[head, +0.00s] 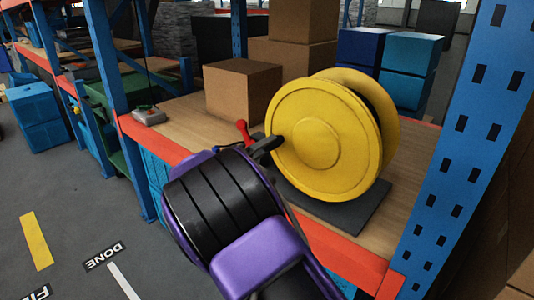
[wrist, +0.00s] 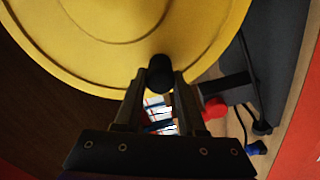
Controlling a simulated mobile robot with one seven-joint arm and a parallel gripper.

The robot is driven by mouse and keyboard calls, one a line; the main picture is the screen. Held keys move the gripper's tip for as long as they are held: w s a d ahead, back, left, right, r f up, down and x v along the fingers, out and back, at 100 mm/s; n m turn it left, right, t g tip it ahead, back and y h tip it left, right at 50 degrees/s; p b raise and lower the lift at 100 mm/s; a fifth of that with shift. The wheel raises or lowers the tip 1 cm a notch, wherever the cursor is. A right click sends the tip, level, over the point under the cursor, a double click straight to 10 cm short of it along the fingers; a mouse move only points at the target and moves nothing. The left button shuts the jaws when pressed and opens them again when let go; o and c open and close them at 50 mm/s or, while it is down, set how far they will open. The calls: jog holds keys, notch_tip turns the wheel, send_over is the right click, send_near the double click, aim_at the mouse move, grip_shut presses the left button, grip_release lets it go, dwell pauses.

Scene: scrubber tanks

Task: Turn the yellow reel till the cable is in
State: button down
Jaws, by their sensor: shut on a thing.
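The yellow reel (head: 318,140) stands upright on a dark base plate (head: 345,215) on the wooden shelf. In the wrist view the reel's yellow face (wrist: 110,40) fills the upper left. A black knob (wrist: 160,72) sits near the rim of that face. My gripper (wrist: 159,88) is shut on the knob; in the head view my gripper (head: 266,146) reaches the reel's left edge, with my arm covering what lies below. A dark cable (wrist: 243,125) with a blue end (wrist: 256,148) shows at the lower right of the wrist view. How much cable is out is hidden.
A red-tipped lever (head: 243,130) stands close to my gripper; its red part also shows in the wrist view (wrist: 215,107). A cardboard box (head: 243,90) is behind left. A blue upright (head: 455,140) bounds the right. A small control box (head: 149,115) sits left.

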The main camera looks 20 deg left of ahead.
jog(key=shift+d+r+m, duration=0.25)
jog(key=shift+r+m, duration=0.15)
jog(key=shift+r, duration=0.05)
jog(key=c, duration=0.5)
grip_release()
jog(key=shift+s+a, duration=0.1)
jog(key=v, duration=1.7)
jog(key=shift+s, duration=0.15)
